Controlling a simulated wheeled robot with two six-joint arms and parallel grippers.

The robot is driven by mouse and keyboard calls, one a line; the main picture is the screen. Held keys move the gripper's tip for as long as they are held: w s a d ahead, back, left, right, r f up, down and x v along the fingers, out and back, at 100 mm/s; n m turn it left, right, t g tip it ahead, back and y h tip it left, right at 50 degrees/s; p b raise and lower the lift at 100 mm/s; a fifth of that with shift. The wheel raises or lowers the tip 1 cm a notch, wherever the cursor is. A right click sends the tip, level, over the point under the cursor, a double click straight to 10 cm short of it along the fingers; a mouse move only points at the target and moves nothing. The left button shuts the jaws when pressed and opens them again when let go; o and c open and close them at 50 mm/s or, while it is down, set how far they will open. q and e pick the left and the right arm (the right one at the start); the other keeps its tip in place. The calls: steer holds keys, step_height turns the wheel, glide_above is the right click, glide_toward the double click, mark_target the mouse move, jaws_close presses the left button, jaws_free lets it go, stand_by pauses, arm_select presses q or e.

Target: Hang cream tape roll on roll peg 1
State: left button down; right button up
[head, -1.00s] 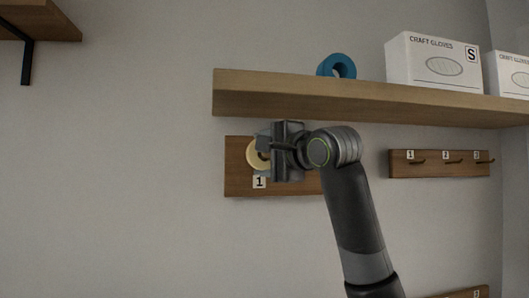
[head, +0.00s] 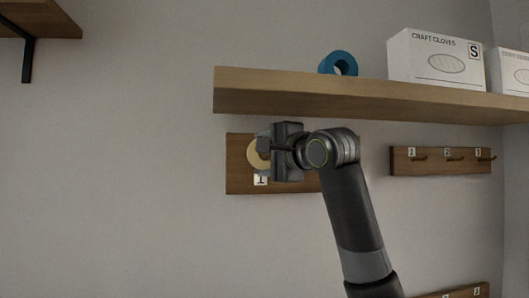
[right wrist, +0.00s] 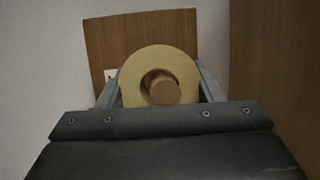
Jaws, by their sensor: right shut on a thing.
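The cream tape roll (head: 254,155) is in front of the wooden board (head: 238,178) marked 1, under the shelf. My right gripper (head: 268,151) is shut on the roll and hides its right side in the head view. In the right wrist view the roll (right wrist: 185,65) sits between the fingers, facing the camera. The round wooden end of roll peg 1 (right wrist: 164,91) shows inside the roll's hole, toward its lower part. How far the roll is along the peg cannot be told. My left gripper is not in view.
The wooden shelf (head: 350,95) runs just above my right gripper. On it stand a blue tape roll (head: 339,63) and white glove boxes (head: 434,60). A hook board (head: 440,168) with several small hooks is to the right.

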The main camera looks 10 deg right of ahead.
steer(key=shift+w, duration=0.15)
stand_by(0.8)
steer(key=o, duration=1.1)
steer(key=shift+f, duration=0.1)
steer(key=shift+s+d+b, duration=0.15)
steer(key=shift+s+b, duration=0.15)
steer(key=shift+s, duration=0.05)
steer(key=b+v, duration=0.7)
steer(key=v, duration=0.9)
steer(key=shift+s+d, duration=0.1)
steer(key=shift+s, duration=0.25)
